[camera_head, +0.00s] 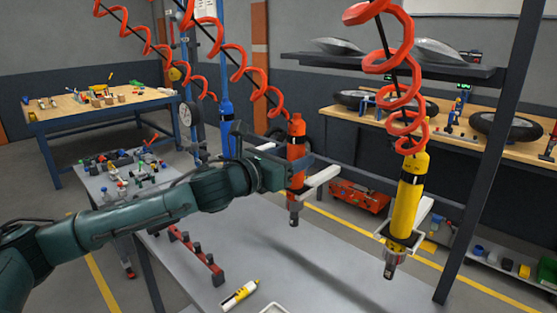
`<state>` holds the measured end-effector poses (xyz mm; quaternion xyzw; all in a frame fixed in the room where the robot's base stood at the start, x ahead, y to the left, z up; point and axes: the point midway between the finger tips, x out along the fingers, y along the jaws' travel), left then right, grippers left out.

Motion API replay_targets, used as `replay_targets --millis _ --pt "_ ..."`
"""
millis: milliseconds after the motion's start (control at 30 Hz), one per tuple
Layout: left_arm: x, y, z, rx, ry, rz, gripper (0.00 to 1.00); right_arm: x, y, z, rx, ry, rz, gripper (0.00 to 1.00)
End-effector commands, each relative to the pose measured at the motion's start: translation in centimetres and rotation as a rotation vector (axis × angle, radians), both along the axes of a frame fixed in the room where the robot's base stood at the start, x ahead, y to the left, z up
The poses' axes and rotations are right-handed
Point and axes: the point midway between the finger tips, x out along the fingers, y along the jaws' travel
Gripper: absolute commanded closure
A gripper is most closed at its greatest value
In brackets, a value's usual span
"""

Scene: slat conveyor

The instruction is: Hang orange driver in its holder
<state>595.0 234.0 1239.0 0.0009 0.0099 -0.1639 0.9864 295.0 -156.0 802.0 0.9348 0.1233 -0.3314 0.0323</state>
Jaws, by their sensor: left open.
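The orange driver (296,150) hangs upright from a red coiled hose above the grey bench, its dark tip pointing down. My left gripper (290,176) reaches it from the left at mid-body; its jaws are open close around or beside the driver, and the fingers are partly hidden. A pale bracket, the orange driver's holder (324,176), sticks out right beside the driver. The driver is at this holder, but I cannot tell whether it is fully seated. My right gripper is not in view.
A yellow driver (410,190) hangs in a pale holder (419,212) at the right. A blue driver (227,125) hangs farther back. The grey bench (300,265) carries a red rack (196,256) and a yellow-white tool (239,295). A dark post (497,150) stands at the right.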

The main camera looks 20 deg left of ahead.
Motion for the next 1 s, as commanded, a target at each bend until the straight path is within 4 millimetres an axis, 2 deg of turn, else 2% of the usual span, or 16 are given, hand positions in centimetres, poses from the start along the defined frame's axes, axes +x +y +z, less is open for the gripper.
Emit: replay_targets --millis 167,400,600,800,1000 --pt "-2.1 0.9 -0.1 0.003 -0.003 0.002 0.42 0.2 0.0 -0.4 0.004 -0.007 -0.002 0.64" --pt "-7.0 2.5 -0.1 0.007 -0.004 0.002 0.42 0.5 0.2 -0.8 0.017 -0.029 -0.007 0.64" --pt "-10.2 3.6 0.0 0.007 -0.004 0.002 0.42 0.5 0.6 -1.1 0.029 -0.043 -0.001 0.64" --pt "-11.9 4.2 0.3 0.002 -0.007 0.001 0.42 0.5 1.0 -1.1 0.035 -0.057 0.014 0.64" --pt "-12.4 4.2 0.5 0.0 -0.006 -0.001 0.42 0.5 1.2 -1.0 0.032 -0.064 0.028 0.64"
